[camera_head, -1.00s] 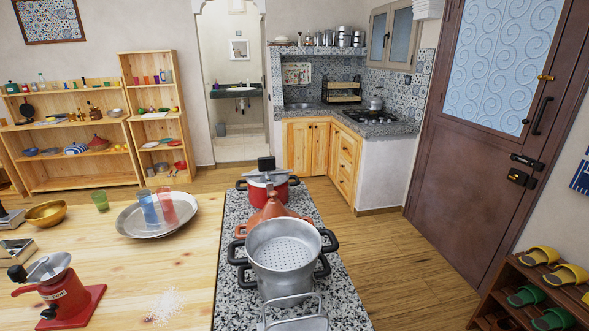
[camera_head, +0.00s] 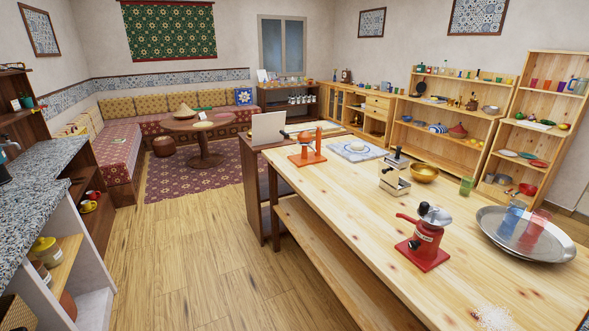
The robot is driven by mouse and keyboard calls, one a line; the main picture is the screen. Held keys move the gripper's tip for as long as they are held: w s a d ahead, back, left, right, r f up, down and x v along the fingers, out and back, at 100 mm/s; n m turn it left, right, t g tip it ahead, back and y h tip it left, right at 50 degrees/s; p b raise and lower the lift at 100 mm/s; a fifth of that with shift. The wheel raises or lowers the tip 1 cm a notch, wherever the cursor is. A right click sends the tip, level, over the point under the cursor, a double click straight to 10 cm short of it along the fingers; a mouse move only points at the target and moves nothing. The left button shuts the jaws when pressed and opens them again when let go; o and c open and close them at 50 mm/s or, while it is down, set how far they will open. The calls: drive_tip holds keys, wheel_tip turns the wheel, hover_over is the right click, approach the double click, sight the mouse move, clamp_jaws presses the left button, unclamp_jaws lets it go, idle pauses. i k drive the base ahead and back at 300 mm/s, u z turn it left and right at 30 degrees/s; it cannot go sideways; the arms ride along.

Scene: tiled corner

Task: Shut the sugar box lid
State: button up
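A small silver metal box (camera_head: 394,184) stands on the wooden table, left of the brass bowl. It may be the sugar box, but no label can be read. A silver piece with a dark knob (camera_head: 398,160) shows just behind the box. I cannot tell whether this is its raised lid or a separate thing. My gripper is not in view.
The wooden table (camera_head: 450,240) also holds a red grinder (camera_head: 425,238), a brass bowl (camera_head: 424,172), a green glass (camera_head: 466,186), a round tray (camera_head: 488,228) with two glasses, and an orange stand (camera_head: 307,150). Wooden floor (camera_head: 190,270) is clear left of the table.

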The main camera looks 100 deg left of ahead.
sight(389, 174)
drive_tip(key=u, duration=3.2)
drive_tip(key=k, duration=0.35)
drive_tip(key=u, duration=0.15)
drive_tip(key=i, duration=2.65)
drive_tip(key=u, duration=0.5)
